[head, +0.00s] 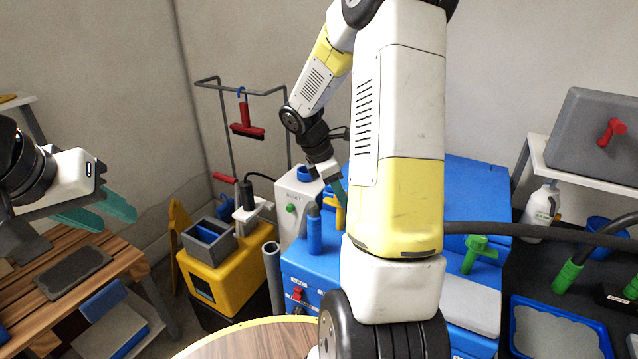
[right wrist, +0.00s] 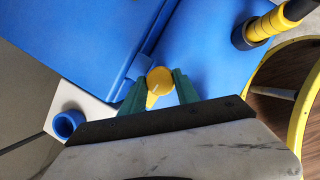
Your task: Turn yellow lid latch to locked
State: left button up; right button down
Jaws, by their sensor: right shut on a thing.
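The yellow lid latch (right wrist: 158,82) is a round knob with a narrow tail, at the edge of the blue lid (right wrist: 85,35) in the right wrist view. My right gripper (right wrist: 158,90) has its green fingers on both sides of the latch and is shut on it. In the head view the right gripper (head: 341,192) reaches down to the yellow latch (head: 340,213) on the blue machine (head: 470,180); my own arm hides much of this. My left gripper (head: 108,212) is at the far left, its teal fingers apart and empty.
A blue cylinder (head: 315,232) stands just left of the latch. A green valve handle (head: 477,250) is on the machine's right. A dark hose (head: 540,229) crosses at right. A yellow-and-grey bin (head: 222,272) and a wooden table (head: 130,262) are at left.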

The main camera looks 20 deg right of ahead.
jog(key=m, duration=0.2)
jog(key=m+g, duration=0.1)
jog(key=m, duration=0.1)
jog(key=shift+w+g, duration=0.15)
jog(key=shift+g, duration=0.15)
jog(key=m, duration=0.2)
jog(key=m+g+y, duration=0.1)
jog(key=m, duration=0.1)
jog(key=shift+w+d+m+y, duration=0.1)
jog(key=shift+d+m+y, duration=0.05)
jog(key=shift+m+y, duration=0.15)
jog(key=m, duration=0.2)
jog(key=m+g+y, duration=0.1)
jog(key=m, duration=0.1)
jog(key=shift+d+m+y, duration=0.1)
jog(key=shift+m+y, duration=0.2)
jog(key=shift+d+m+y, duration=0.1)
jog(key=shift+m+y, duration=0.6)
jog(key=shift+m, duration=1.5)
jog(key=c, duration=0.9)
grip_release()
